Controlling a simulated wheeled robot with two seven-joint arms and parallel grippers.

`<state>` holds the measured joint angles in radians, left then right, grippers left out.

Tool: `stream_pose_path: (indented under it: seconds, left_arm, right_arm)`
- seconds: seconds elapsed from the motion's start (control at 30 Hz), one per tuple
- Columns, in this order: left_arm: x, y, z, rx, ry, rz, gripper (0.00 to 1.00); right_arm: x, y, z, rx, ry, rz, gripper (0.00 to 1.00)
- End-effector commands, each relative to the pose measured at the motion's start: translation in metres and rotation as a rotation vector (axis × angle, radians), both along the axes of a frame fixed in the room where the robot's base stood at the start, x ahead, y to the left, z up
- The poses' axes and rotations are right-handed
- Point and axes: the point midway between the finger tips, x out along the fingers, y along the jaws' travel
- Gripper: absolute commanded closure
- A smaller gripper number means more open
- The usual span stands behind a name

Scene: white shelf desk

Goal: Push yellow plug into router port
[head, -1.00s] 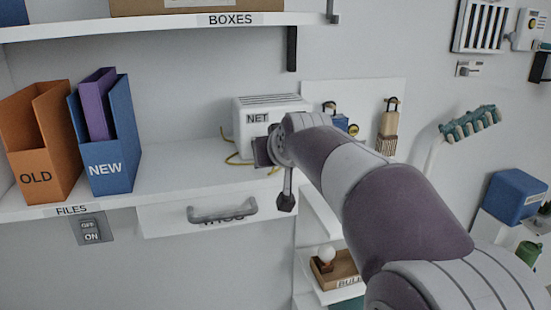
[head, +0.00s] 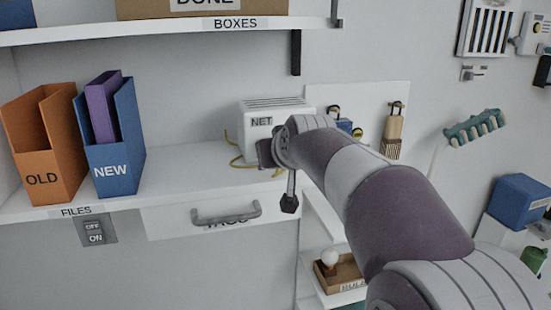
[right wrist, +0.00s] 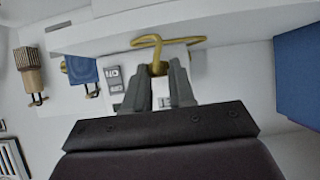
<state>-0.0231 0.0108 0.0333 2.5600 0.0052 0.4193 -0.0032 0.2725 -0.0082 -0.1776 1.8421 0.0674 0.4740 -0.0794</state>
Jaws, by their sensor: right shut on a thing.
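The router is a white box (head: 285,106) labelled NET, standing on the shelf in the head view, its lower right part hidden behind my arm. A yellow cable (head: 238,161) loops onto the shelf at its left. My right gripper (head: 265,153) is in front of the router, its fingertips hard to see there. In the right wrist view its fingers (right wrist: 159,76) are shut on the yellow plug (right wrist: 158,67), with the yellow cable (right wrist: 148,42) looping beyond them. The router port is not clearly visible, and I cannot tell whether the plug touches it. My left gripper is not in view.
Orange (head: 42,155) and blue (head: 112,150) file holders stand left on the shelf (head: 190,180). Below is a drawer handle (head: 226,215). A wooden brush (head: 393,130) hangs right of the router. A box with a bulb (head: 345,275) sits lower. The shelf's middle is clear.

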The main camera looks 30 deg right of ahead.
Motion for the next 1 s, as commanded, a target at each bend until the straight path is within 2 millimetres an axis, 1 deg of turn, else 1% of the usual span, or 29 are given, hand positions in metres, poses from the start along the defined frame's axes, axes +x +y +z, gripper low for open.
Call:
stream_pose_path:
  seconds: [1.0]
  left_arm:
    - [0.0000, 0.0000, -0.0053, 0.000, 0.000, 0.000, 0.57]
  right_arm:
    - [0.0001, 0.0003, -0.0003, 0.000, -0.001, 0.000, 1.00]
